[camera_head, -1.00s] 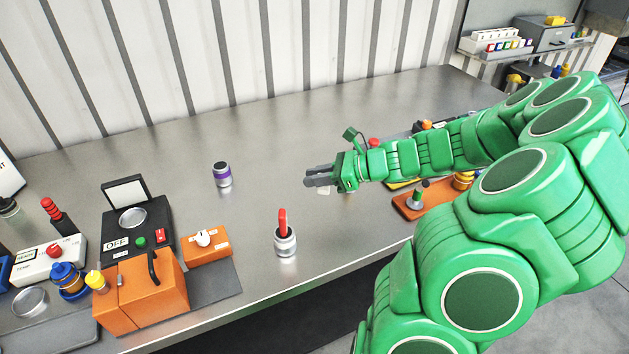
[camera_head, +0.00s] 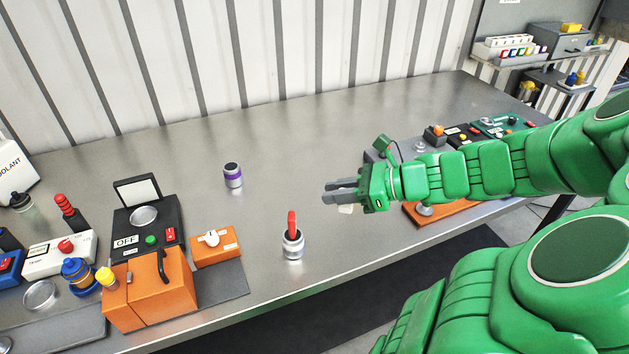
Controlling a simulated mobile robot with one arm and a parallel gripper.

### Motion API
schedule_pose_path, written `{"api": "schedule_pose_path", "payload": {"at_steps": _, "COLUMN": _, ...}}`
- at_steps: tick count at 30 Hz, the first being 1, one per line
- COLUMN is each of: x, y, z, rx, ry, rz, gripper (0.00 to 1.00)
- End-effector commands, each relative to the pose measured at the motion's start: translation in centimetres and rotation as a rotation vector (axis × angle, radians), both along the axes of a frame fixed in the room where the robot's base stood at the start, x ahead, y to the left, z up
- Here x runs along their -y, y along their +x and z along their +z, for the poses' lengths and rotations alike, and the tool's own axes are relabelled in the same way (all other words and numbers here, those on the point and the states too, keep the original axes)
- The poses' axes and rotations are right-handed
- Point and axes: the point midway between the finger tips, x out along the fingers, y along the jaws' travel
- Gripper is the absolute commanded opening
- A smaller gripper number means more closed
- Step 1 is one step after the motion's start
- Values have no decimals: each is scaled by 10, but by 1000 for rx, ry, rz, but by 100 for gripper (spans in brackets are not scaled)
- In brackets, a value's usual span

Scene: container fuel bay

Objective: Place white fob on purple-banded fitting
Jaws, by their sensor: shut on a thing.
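The purple-banded fitting (camera_head: 233,176) is a small silver cylinder with a purple band. It stands upright on the metal bench, towards the back, left of my gripper. My gripper (camera_head: 339,193) is above the bench to the right of the fitting, pointing left. It is shut on the white fob (camera_head: 346,209), of which a small pale part shows below the fingers. The rest of the fob is hidden by the fingers. The fob and the fitting are well apart.
A silver cylinder with a red fob (camera_head: 292,240) stands near the bench's front edge, left of my gripper. An orange box (camera_head: 147,288) and a black OFF panel (camera_head: 146,225) are at the left. The metal bench (camera_head: 290,130) is clear behind the fitting.

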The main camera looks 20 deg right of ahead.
Motion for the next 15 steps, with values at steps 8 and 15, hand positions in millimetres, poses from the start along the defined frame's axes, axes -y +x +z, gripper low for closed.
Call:
{"api": "schedule_pose_path", "payload": {"at_steps": 8, "x": -3, "y": 6, "z": 2, "rx": -2, "ry": -3, "rz": 10, "gripper": 0}}
{"api": "schedule_pose_path", "payload": {"at_steps": 15, "x": -12, "y": 32, "z": 6, "rx": -8, "ry": -8, "rz": 39, "gripper": 0}}
